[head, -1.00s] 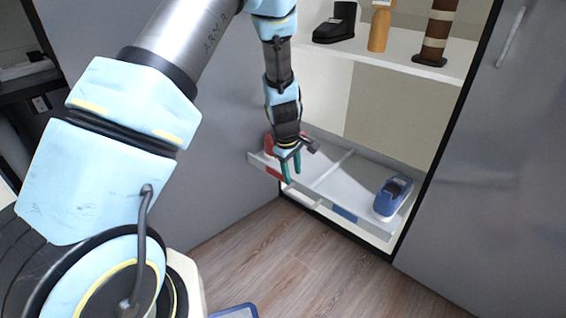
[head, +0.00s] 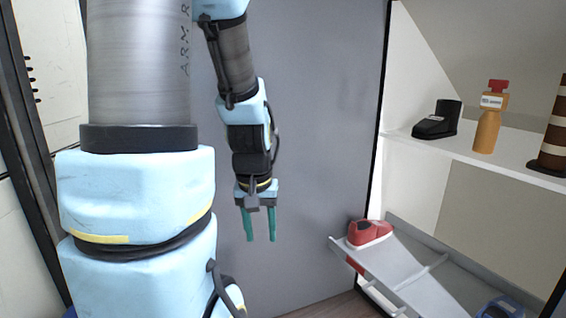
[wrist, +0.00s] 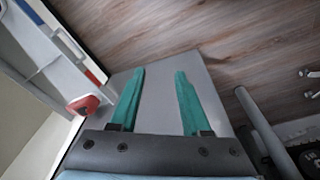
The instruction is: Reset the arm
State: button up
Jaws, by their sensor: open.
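My gripper (head: 260,238) hangs in front of the grey door panel, its two green fingers pointing down, apart and empty. In the wrist view my gripper (wrist: 155,75) also shows spread fingers with nothing between them. My arm runs up and out of the top of the head view. My gripper is to the left of the pull-out tray and clear of it.
A grey divided tray (head: 400,268) juts from the cupboard at right, with a red shoe (head: 369,233) and a blue shoe (head: 503,308).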

notch_tip(320, 180, up, 24)
jog(key=s+a+p, duration=0.1)
jog(key=a+p, duration=0.1)
jog(key=p, duration=2.1)
jog(key=shift+s+f+m, duration=0.2)
jog(key=shift+s+m, duration=0.1)
